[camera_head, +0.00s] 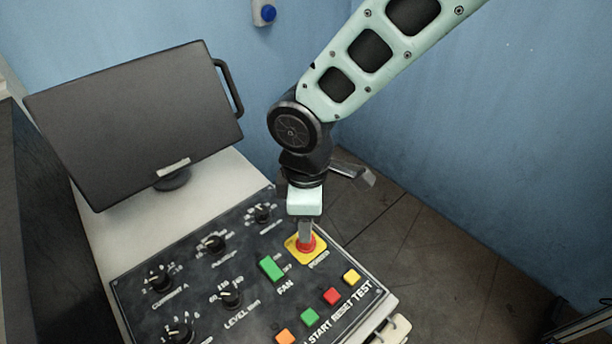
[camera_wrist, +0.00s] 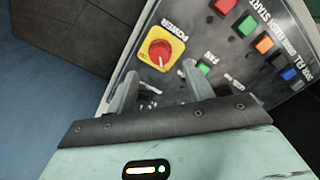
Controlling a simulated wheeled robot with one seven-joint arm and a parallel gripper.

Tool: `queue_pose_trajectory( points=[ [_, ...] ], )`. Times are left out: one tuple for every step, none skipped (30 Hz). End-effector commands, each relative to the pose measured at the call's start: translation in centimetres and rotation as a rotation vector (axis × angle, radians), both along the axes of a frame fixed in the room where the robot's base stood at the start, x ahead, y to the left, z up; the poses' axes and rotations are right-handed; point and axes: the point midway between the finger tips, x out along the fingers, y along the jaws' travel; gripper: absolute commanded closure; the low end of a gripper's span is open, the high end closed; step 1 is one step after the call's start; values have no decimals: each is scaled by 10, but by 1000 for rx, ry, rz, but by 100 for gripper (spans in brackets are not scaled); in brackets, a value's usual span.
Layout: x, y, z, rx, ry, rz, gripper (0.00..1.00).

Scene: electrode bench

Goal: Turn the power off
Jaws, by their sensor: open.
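The power switch (camera_head: 306,246) is a red round knob on a yellow square plate, at the right part of the black control panel (camera_head: 200,275). In the wrist view the power switch (camera_wrist: 160,54) shows whole, with the word POWER beside it. My gripper (camera_head: 306,228) points down right over the knob in the head view and covers part of it. In the wrist view my gripper (camera_wrist: 160,80) has its two fingers apart, with nothing between them. The knob shows just beyond the fingertips. I cannot tell whether they touch it.
A green fan switch (camera_head: 271,267) sits left of the power switch. Coloured buttons line the panel's front, including a red one (camera_head: 332,296). Several black dials, one for level (camera_head: 230,298), fill the left side. A dark monitor (camera_head: 140,120) stands behind. Floor (camera_head: 440,260) is open at right.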

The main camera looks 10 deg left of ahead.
Motion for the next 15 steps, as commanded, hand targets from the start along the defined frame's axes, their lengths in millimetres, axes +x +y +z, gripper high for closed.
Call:
queue_pose_trajectory(
  points=[
    [2,1,12,4,-5,-2,48],
    [2,1,20,5,-6,-1,48],
    [1,0,29,4,-5,-1,48],
    [1,0,36,3,-5,-2,48],
    [2,1,43,4,-5,-2,48],
    [1,1,53,4,-5,-1,48],
    [1,0,59,4,-5,-1,48],
    [2,0,66,4,-5,-2,48],
    [1,0,74,3,-4,-2,48],
    [1,0,80,3,-5,-1,48],
    [1,0,85,3,-4,0,48],
    [1,0,91,3,-3,0,48],
    [1,0,96,2,-3,-1,48],
    [1,0,99,2,-3,-1,48],
    [1,0,104,1,-2,-1,48]
  ],
)
